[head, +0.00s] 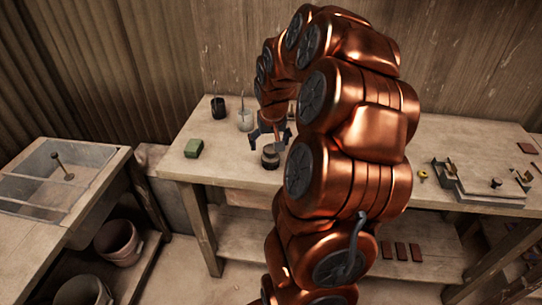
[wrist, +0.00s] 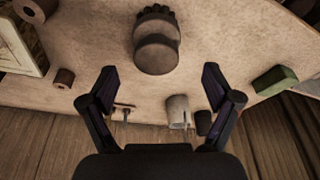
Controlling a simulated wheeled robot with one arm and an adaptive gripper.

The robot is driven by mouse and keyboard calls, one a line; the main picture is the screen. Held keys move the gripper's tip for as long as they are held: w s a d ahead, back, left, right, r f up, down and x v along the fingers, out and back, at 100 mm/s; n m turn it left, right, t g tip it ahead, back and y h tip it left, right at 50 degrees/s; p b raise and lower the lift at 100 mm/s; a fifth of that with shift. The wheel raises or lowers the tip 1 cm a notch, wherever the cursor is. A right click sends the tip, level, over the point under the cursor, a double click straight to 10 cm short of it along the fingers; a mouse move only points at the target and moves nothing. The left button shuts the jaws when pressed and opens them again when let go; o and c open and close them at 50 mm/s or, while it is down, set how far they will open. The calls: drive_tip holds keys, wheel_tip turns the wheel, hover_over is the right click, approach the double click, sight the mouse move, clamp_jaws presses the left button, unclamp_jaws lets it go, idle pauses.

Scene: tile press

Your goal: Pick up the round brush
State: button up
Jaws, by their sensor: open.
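The round brush (head: 270,157) stands on the workbench near its front left part, a squat dark cylinder with a brown body. In the wrist view the brush (wrist: 157,46) is at top centre, with dark bristle-like tufts along its far edge. My gripper (head: 270,138) is above the brush in the head view, partly in front of it. In the wrist view my gripper (wrist: 159,72) has its two fingers spread wide and empty. The brush lies beyond the fingertips, roughly centred between them. It appears apart from both fingers.
A green block (head: 194,148) lies left of the brush. A dark cup (head: 218,107) and a pale jar (head: 245,120) holding tools stand behind. A press-like fixture (head: 490,183) is at the bench's right. A sink (head: 55,175) stands at far left. My arm hides the bench middle.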

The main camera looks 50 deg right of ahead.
sight(271, 149)
drive_tip(key=shift+s+p+x, duration=0.25)
drive_tip(key=shift+p+x, duration=0.25)
drive_tip(key=shift+x, duration=0.55)
drive_tip(key=shift+s+p+x, duration=0.25)
drive_tip(key=shift+p+x, duration=0.25)
drive_tip(key=shift+x, duration=1.35)
drive_tip(key=shift+w+a, duration=0.15)
drive_tip(key=c, duration=1.3)
drive_tip(key=shift+r+b, duration=0.75)
drive_tip(key=shift+r, duration=0.9)
drive_tip(key=shift+a+r, duration=0.1)
drive_tip(key=shift+a, duration=0.1)
drive_tip(key=s+a+b, duration=0.1)
drive_tip(key=s+a, duration=0.1)
drive_tip(key=a, duration=0.2)
drive_tip(key=s+a+r+b, duration=0.1)
drive_tip(key=s+a, duration=0.2)
drive_tip(key=a, duration=0.2)
drive_tip(key=s+a+b, duration=0.2)
drive_tip(key=s+a, duration=0.1)
drive_tip(key=a, duration=0.1)
drive_tip(key=shift+a+r, duration=0.25)
